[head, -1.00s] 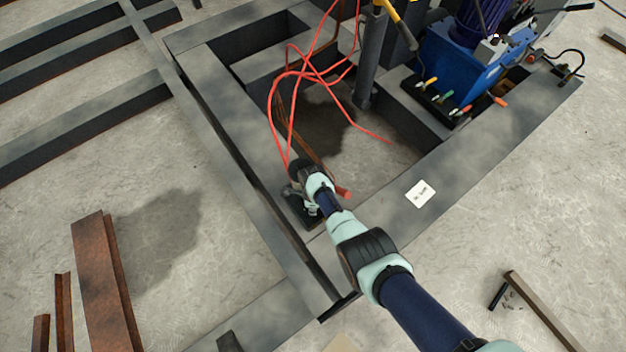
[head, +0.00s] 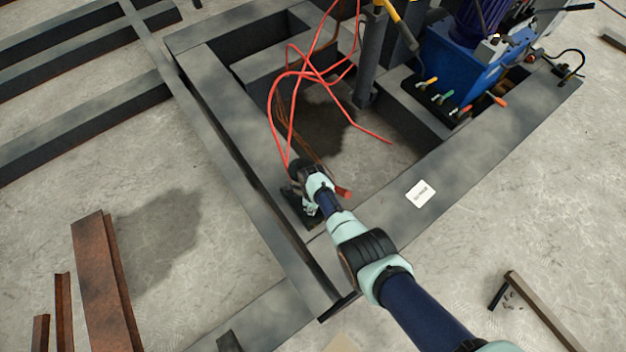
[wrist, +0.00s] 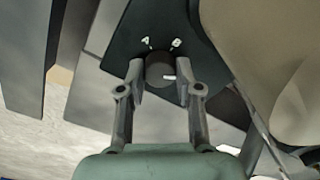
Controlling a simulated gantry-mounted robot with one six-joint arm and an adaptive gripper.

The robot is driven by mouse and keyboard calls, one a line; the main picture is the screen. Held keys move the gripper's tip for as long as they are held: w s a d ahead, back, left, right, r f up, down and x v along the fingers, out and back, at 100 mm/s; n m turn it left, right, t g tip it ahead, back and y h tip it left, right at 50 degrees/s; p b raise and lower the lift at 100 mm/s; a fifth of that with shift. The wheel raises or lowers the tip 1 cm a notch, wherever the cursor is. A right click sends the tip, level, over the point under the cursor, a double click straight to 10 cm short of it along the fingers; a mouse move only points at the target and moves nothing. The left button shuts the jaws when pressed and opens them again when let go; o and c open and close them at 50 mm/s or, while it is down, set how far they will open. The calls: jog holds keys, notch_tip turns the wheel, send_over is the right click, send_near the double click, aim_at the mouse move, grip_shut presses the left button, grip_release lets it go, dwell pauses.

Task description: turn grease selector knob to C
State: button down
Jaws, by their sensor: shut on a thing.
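In the wrist view the selector knob (wrist: 158,66) is a small dark round knob on a dark plate (wrist: 120,50). White letters A and B stand on the plate above it. No C shows; the right finger covers part of the plate. A short white mark on the knob's lower right points to the right, towards that finger. My gripper (wrist: 161,73) has one finger on each side of the knob and is shut on it. In the head view my gripper (head: 309,206) is over the dark plate (head: 291,203) at the frame's inner corner and hides the knob.
Red hoses (head: 290,110) loop just beyond my gripper. A blue machine (head: 455,65) with coloured levers stands at the upper right. A white card (head: 420,193) lies on the right beam. Dark steel beams (head: 260,245) surround the work spot. Rusty steel pieces (head: 102,265) lie at the lower left.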

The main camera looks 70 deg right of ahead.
jog(key=c, duration=0.8)
grip_release()
notch_tip(320, 180, up, 12)
